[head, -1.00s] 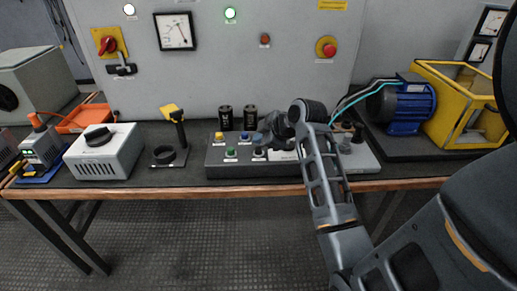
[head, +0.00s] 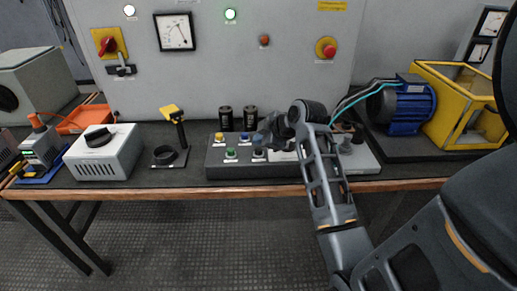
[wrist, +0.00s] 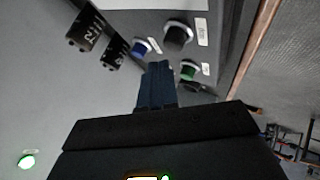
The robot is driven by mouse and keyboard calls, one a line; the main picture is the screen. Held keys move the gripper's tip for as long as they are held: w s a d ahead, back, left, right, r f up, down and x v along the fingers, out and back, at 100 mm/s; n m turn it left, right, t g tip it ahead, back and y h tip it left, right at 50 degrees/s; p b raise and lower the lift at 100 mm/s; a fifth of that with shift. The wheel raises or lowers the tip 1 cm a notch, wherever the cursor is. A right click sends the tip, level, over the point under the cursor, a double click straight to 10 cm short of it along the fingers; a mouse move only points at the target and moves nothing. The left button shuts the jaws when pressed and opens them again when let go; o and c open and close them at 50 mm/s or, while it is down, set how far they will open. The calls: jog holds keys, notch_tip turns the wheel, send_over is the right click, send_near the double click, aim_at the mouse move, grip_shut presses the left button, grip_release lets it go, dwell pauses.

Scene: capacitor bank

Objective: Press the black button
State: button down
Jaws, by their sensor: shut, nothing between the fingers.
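The black button (head: 258,153) sits at the front right of a cluster of buttons on a grey control box (head: 215,165). It also shows in the wrist view (wrist: 179,36), with a white label beside it. A blue button (wrist: 141,46) and a green button (wrist: 189,70) are close by. My gripper (wrist: 160,68) is shut and empty. In the wrist view its fingertips appear just below the blue and black buttons, left of the green one. In the head view it hangs over the right part of the box; contact with any button cannot be told.
A yellow button (head: 219,136) is at the box's back left. Two black cylinders (head: 238,118) stand behind the box. A lamp-like stand (head: 175,128) and a grey box with a dial (head: 104,155) are to the left. A blue motor (head: 408,105) is at the right.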

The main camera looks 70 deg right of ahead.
aim_at(260, 150)
jog(key=shift+f, duration=0.1)
dwell(0.6)
jog(key=shift+f, duration=0.35)
jog(key=shift+f+b, duration=0.7)
jog(key=shift+f, duration=0.3)
dwell(1.0)
jog(key=shift+r, duration=0.1)
jog(key=shift+r+p, duration=1.3)
jog(key=shift+r, duration=0.05)
notch_tip(260, 150, up, 5)
jog(key=p, duration=0.4)
jog(key=shift+p, duration=0.35)
